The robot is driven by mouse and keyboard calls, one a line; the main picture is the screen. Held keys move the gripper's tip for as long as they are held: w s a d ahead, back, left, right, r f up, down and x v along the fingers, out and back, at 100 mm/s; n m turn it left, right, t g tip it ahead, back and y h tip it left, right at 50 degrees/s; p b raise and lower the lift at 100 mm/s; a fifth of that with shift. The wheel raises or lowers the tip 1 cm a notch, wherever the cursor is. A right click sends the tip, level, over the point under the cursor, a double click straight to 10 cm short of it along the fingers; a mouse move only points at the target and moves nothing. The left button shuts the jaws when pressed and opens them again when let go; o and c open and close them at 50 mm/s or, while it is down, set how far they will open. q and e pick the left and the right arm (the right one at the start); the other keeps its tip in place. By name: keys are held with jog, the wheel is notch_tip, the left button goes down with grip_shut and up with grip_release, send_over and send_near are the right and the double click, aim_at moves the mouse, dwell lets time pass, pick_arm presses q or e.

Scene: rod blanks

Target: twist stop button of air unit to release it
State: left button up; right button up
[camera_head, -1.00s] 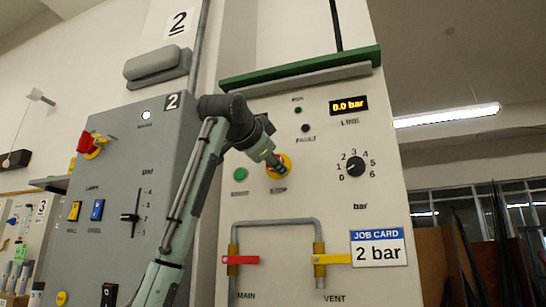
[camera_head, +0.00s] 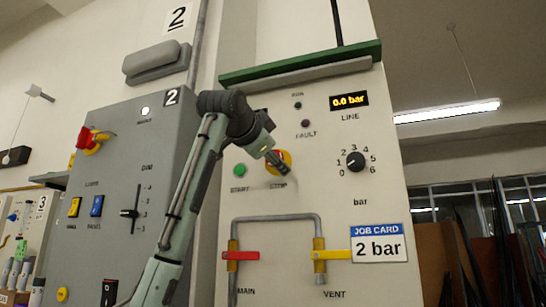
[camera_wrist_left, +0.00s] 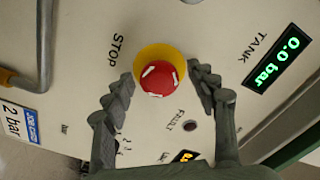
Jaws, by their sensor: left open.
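The air unit's stop button (camera_wrist_left: 158,78) is a red round cap with white arrow marks on a yellow collar, labelled STOP. In the wrist view the fingers of my left gripper (camera_wrist_left: 160,74) are open on either side of the cap, with a visible gap to it on both sides. In the head view my left gripper (camera_head: 275,160) is in front of the stop button (camera_head: 286,158) and hides much of it. My right gripper is not in view.
The air unit panel (camera_head: 310,200) has a green start button (camera_head: 240,170), a dial (camera_head: 355,160), a display reading 0.0 bar (camera_head: 348,100), red (camera_head: 241,255) and yellow (camera_head: 332,256) valve handles, and a job card (camera_head: 378,244) reading 2 bar. A grey panel (camera_head: 110,200) stands left.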

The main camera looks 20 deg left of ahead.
pick_arm(q)
jog(key=s, duration=1.2)
jog(key=shift+a, duration=0.25)
